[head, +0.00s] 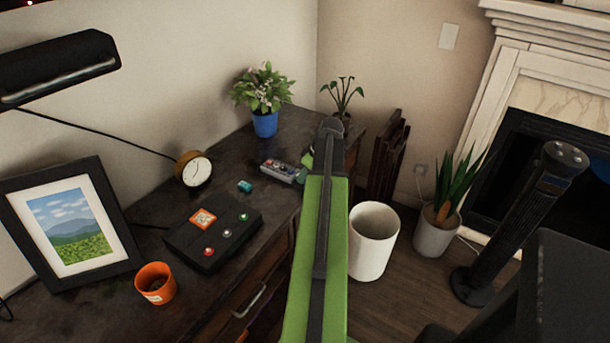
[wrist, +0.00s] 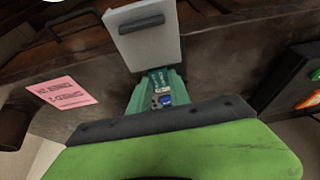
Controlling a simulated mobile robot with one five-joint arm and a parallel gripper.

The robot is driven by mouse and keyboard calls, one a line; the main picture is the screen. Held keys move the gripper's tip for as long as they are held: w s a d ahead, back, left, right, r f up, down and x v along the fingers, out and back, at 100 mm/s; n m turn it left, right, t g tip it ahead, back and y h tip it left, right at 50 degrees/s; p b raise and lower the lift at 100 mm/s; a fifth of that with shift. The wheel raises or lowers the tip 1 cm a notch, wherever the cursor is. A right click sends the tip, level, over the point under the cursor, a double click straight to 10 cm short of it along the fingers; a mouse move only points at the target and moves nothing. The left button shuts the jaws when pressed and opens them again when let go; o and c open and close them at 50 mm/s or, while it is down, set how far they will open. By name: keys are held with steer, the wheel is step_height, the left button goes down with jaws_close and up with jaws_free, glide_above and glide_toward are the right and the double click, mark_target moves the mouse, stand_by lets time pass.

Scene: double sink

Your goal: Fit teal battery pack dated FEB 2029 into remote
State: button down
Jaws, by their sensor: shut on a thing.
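My gripper (head: 306,164) is over the desk at the right end of the grey remote (head: 278,170), which lies flat with several coloured buttons. In the wrist view my gripper (wrist: 158,76) is shut on a teal battery pack (wrist: 161,85) with a printed label too small to read. The pack's far end is at the near edge of a light grey body with a dark slot, which looks like the remote (wrist: 143,48). I cannot tell how far the pack is inside it. Another small teal piece (head: 245,186) lies on the desk left of the remote.
A black box with coloured buttons (head: 212,232), a clock (head: 193,169), an orange cup (head: 156,283) and a blue plant pot (head: 265,124) stand on the desk. A pink note (wrist: 62,93) shows in the wrist view. A white bin (head: 373,242) stands beside the desk.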

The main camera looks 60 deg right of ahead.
steer(key=shift+f, duration=0.2)
steer(key=c, duration=1.1)
jaws_free()
steer(key=shift+r, duration=0.1)
steer(key=p+v, duration=1.6)
steer(key=v, duration=0.1)
steer(key=shift+r, duration=0.25)
steer(key=shift+a, duration=0.1)
